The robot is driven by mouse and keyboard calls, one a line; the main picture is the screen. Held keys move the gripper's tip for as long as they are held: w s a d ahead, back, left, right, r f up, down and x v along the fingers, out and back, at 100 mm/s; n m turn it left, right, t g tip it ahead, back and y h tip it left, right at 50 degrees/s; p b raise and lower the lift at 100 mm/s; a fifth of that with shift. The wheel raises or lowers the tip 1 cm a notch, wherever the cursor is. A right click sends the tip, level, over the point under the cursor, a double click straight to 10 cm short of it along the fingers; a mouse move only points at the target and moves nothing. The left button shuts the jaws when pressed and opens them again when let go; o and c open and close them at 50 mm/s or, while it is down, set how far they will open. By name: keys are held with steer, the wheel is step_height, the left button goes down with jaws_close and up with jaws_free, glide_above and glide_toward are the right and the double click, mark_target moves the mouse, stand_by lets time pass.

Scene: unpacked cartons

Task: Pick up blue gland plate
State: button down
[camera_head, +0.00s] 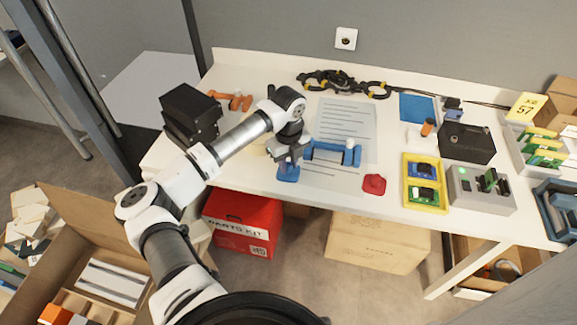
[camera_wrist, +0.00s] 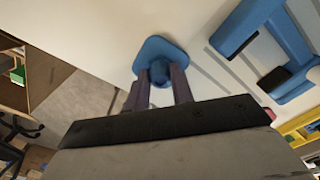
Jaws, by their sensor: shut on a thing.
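The blue gland plate (camera_head: 288,174) is at the front edge of the white table, below my gripper (camera_head: 289,160). It also shows in the wrist view (camera_wrist: 156,47) as a rounded blue plate with a raised round middle part. My gripper (camera_wrist: 164,80) is shut on that raised part, one finger on each side. The plate appears to be at or just above the table top; I cannot tell whether it touches. The fingertips partly hide the raised part.
A blue fixture (camera_head: 330,154) lies just right of my gripper on paper sheets (camera_head: 345,115). A red piece (camera_head: 374,184) and a yellow tray (camera_head: 439,207) are farther right. A black box (camera_head: 190,113) stands at the left. A red kit box (camera_head: 243,222) is below the table.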

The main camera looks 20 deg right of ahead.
mark_target(288, 163)
step_height(288, 163, up, 20)
steer(key=b, duration=0.4)
steer(key=shift+w+f, duration=0.1)
stand_by(0.3)
